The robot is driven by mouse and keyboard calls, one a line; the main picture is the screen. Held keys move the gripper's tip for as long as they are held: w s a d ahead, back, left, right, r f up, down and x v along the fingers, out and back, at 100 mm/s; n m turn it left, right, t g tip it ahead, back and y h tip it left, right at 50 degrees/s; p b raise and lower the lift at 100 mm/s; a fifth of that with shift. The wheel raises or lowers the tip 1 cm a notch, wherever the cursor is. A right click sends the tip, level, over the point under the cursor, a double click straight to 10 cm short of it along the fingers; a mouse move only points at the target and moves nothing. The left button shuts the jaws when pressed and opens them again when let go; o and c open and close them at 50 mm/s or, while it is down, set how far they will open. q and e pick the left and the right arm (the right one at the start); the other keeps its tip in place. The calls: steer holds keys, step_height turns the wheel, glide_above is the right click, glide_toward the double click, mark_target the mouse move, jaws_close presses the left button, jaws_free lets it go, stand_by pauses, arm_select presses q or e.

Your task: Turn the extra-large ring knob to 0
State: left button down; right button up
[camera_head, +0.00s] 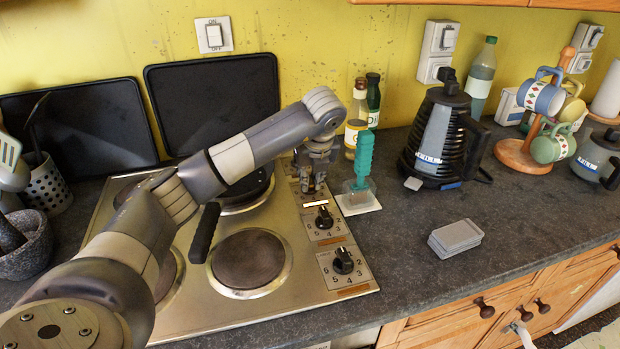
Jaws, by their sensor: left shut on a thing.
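The hob (325,293) has a column of black knobs with number dials along its right side. My left arm reaches across the hob, and my left gripper (313,185) points down at the far part of this column. It is shut on a hob knob there, which the fingers mostly hide. Nearer to me are a middle knob (324,217) and a front knob (343,260), both clear of the gripper. The ring names on the dials are too small to read, so I cannot tell which is the extra-large ring knob. My right gripper is not in view.
A pan with a black handle (204,232) sits on a far ring, partly behind my arm. A teal-handled brush (364,158) stands close to the right of the gripper, with bottles behind. A black kettle (437,138) is farther right. The counter's front right is mostly clear.

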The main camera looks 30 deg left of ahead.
arm_select(q)
steer(key=shift+s+d+f, duration=0.1)
steer(key=shift+f, duration=0.2)
steer(key=c, duration=1.6)
jaws_free()
steer(key=shift+o, duration=0.2)
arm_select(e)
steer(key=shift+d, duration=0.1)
arm_select(q)
steer(key=shift+r, duration=0.15)
steer(key=v, duration=1.1)
steer(key=shift+r, duration=0.3)
steer(key=shift+d, duration=0.1)
